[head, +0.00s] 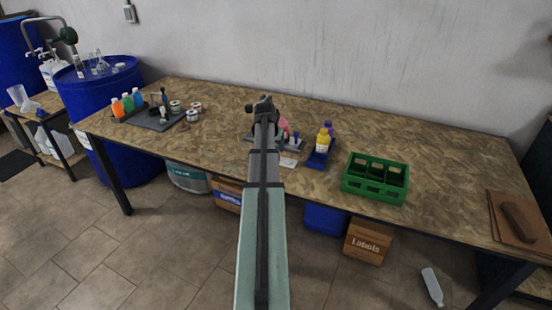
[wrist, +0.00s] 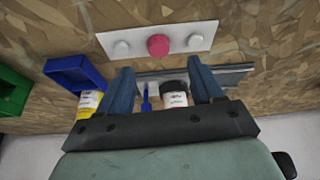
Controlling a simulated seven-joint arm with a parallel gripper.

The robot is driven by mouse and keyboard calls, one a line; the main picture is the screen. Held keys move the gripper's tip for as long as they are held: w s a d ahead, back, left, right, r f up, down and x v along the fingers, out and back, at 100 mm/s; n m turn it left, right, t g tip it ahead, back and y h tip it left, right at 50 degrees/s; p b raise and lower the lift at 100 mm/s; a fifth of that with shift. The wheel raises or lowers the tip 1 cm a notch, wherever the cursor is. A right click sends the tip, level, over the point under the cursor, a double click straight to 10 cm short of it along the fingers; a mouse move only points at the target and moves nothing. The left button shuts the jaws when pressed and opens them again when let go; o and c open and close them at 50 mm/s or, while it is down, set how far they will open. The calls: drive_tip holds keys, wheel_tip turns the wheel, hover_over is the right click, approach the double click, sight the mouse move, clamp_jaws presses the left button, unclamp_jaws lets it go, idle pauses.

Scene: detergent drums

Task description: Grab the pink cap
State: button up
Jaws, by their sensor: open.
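The pink cap (wrist: 158,45) sits in the middle of a white strip (wrist: 185,36), between two pale grey-white caps (wrist: 121,48) (wrist: 200,29), in the wrist view. My gripper (wrist: 163,78) is open, its dark blue fingers apart with the cap outside them, beyond the tips. In the head view my gripper (head: 264,103) is over the back middle of the table. There, my arm hides the cap; only the right part of the strip (head: 289,162) shows.
A grey rack (wrist: 235,76) with a dark-capped bottle (wrist: 174,93) and a blue item (wrist: 146,98) shows between and behind my fingers. A blue bin (head: 316,160) and green crate (head: 375,180) stand to the right in the head view. Bare table lies behind the crate.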

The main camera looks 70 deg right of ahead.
drive_tip(key=shift+x, duration=3.65)
drive_tip(key=shift+s+d+r, duration=0.1)
drive_tip(key=shift+d, duration=0.05)
drive_tip(key=shift+c, duration=0.2)
drive_tip(key=c, duration=1.1)
